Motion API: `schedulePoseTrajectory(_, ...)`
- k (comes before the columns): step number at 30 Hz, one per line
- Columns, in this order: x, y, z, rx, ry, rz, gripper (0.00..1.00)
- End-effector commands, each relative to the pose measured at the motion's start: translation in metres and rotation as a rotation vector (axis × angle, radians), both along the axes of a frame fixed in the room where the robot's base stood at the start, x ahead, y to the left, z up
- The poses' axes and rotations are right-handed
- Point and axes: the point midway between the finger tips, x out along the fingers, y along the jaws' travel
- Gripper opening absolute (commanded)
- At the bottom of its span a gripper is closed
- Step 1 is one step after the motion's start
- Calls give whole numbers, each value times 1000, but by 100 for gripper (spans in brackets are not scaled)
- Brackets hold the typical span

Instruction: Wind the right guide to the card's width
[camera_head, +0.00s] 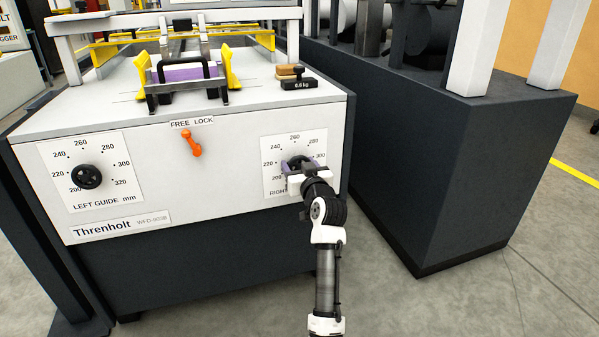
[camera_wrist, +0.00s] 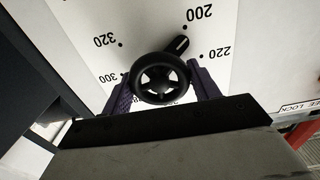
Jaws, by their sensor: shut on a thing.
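The right guide's black handwheel (camera_wrist: 160,80) sits on a white dial plate (camera_head: 319,143). My gripper (camera_head: 296,174) is shut on this wheel, with one purple finger on either side of it in the wrist view. A black pointer or handle (camera_wrist: 179,45) sticks out past the wheel and lies close to the 200 mark. A purple card (camera_head: 183,74) lies on the machine top, partly hidden by a black frame (camera_head: 180,86). The yellow left guide (camera_head: 143,70) and yellow right guide (camera_head: 229,68) stand at its sides; any small gap is too fine to tell.
The left guide wheel (camera_head: 87,177) is on the same front panel. An orange lever (camera_head: 192,144) hangs below the FREE LOCK label, its lower end slanting right. A dark cabinet (camera_head: 430,150) stands to the right.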

Motion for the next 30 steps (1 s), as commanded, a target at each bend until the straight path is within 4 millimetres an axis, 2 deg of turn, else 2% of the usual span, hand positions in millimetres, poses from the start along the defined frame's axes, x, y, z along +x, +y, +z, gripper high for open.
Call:
schedulePoseTrajectory(10, 0, 0, -1, -136, -43, 1, 38)
schedulePoseTrajectory(26, 0, 1, 0, -162, -52, 0, 38)
schedulePoseTrajectory(27, 0, 1, 0, -162, -52, 0, 62)
schedulePoseTrajectory(30, 0, 1, 0, -161, -51, 0, 75)
